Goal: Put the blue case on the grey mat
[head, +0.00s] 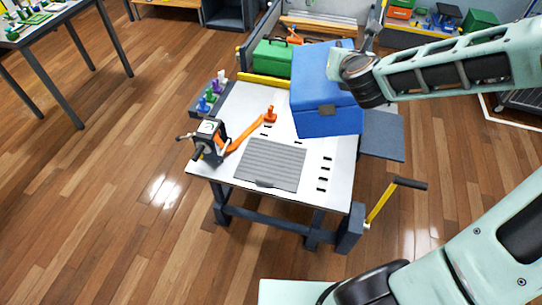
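The blue case (325,90) is a box with a dark latch on its front, at the back right of the white workbench (225,172). My gripper is at the case's upper right; its fingers are mostly hidden behind my wrist and the case, so I cannot see whether they grip it. I cannot tell whether the case rests on the bench or hangs above it. The grey mat (270,165) is ribbed, lies flat at the bench's front middle, and is bare. The case is behind and to the right of the mat, apart from it.
A black device (210,141) with an orange arm (246,134) stands left of the mat. A green case (271,57) is behind the bench top. Small coloured pieces (208,98) sit at the left edge. A yellow lever (381,202) sticks out at the right.

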